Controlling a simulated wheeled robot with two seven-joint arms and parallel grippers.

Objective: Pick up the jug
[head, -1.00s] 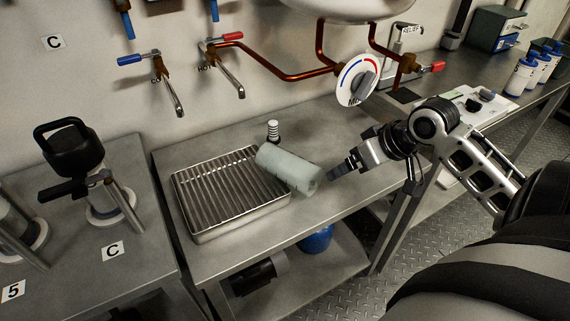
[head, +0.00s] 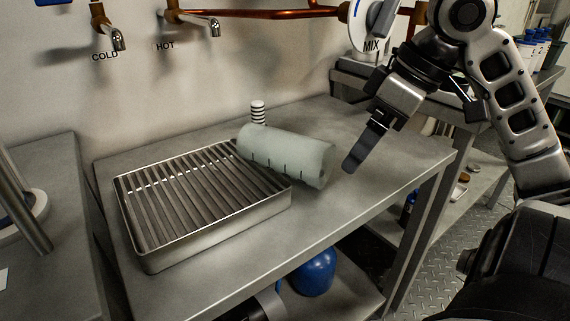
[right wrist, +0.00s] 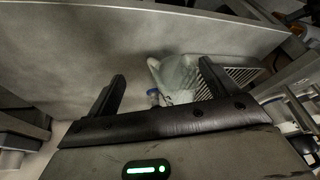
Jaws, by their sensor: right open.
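The jug (head: 285,155) is a pale, translucent cylinder with dark graduation marks. It lies on its side on the steel table, its left end over the edge of the slatted metal tray (head: 215,235) and its other end pointing right. My right gripper (head: 358,158) is open and empty just right of the jug's right end, fingers pointing down, with a gap between. In the right wrist view the jug (right wrist: 176,76) shows beyond and between the spread fingers, partly covered by the right finger. My left gripper is not in view.
A small black-and-white striped piece (head: 258,112) stands behind the jug. COLD and HOT taps (head: 118,40) hang from the wall above. The table (head: 385,160) is clear right of the jug. A blue round object (head: 314,272) sits on the shelf below.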

